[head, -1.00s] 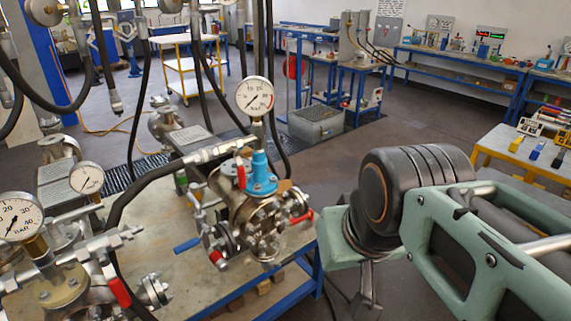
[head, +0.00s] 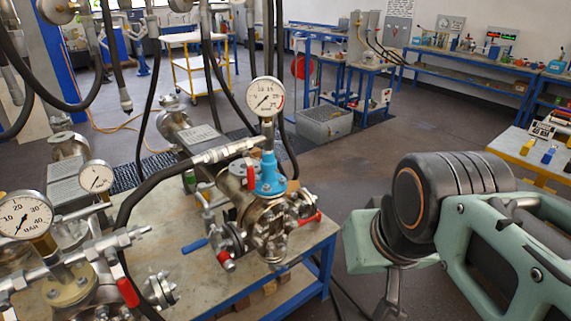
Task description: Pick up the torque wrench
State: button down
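I cannot make out a torque wrench in the head view. My gripper (head: 392,303) hangs below the green and black arm at the lower right, over the floor just right of the bench. Its lower end is at the bottom edge of the picture, so I cannot tell whether its fingers are open or shut, and nothing clearly shows in it. The bench (head: 190,290) carries a flanged vessel (head: 262,215) with a blue fitting (head: 268,175) and an upright pressure gauge (head: 265,95).
Black hoses (head: 140,200) hang over and cross the bench. More gauges (head: 25,215) and fittings crowd its left side. A grey box (head: 322,125) stands on the floor behind. A yellow-edged table (head: 525,150) with small tools is at the right. Open floor lies between.

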aim_at(318, 217)
jog(key=i+l+u, duration=0.5)
jog(key=i+l, duration=0.25)
jog(key=i+l+u, duration=0.35)
jog(key=i+l, duration=0.25)
jog(key=l, duration=0.15)
